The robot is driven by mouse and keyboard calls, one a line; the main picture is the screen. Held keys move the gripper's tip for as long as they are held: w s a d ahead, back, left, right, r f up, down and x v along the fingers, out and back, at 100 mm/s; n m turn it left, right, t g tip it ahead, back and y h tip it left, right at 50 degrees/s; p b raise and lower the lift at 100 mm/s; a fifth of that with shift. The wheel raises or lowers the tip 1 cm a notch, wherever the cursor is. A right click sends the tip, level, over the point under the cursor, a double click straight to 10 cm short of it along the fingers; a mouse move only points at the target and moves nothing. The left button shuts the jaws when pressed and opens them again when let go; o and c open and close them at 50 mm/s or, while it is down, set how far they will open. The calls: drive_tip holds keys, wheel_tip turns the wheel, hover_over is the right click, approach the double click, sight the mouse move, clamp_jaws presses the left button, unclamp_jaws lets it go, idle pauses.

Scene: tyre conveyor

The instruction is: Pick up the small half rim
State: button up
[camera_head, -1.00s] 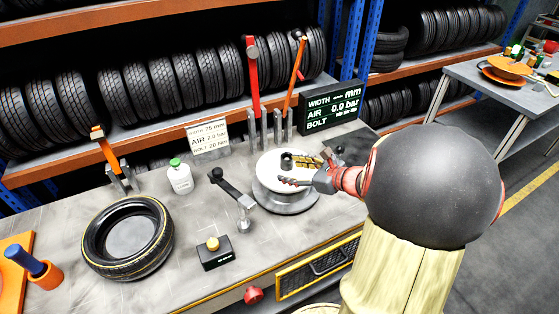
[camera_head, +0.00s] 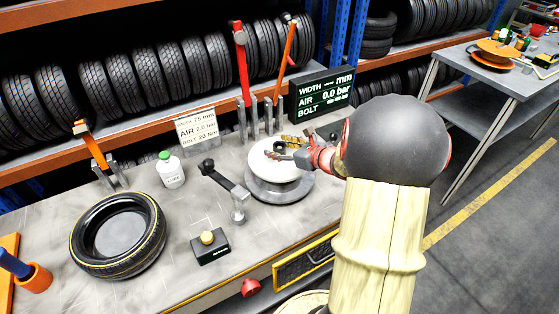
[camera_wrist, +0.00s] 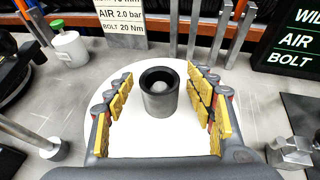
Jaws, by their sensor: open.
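A white disc (camera_head: 262,172) lies on a round grey stand (camera_head: 285,191) at the bench's right part. In the wrist view, the white disc (camera_wrist: 150,143) has a dark hollow cylinder (camera_wrist: 160,98) upright at its middle. My gripper (camera_head: 288,147) is above the disc. In the wrist view, its yellow-padded fingers (camera_wrist: 162,106) are open, one on each side of the cylinder with gaps. An orange round part (camera_head: 497,51) sits on the far right table. I cannot tell for certain which of these is the small half rim.
A tyre (camera_head: 118,236), a white bottle (camera_head: 170,170), a black lever arm (camera_head: 225,178) and a button box (camera_head: 210,247) stand left of the stand. Grey posts (camera_head: 254,118) and a dark display (camera_head: 322,93) rise behind it. The aisle floor at right is clear.

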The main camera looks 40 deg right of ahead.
drive_tip(key=shift+c, duration=0.3)
clamp_jaws()
idle(0.5)
idle(0.4)
drive_tip(key=shift+r, duration=0.2)
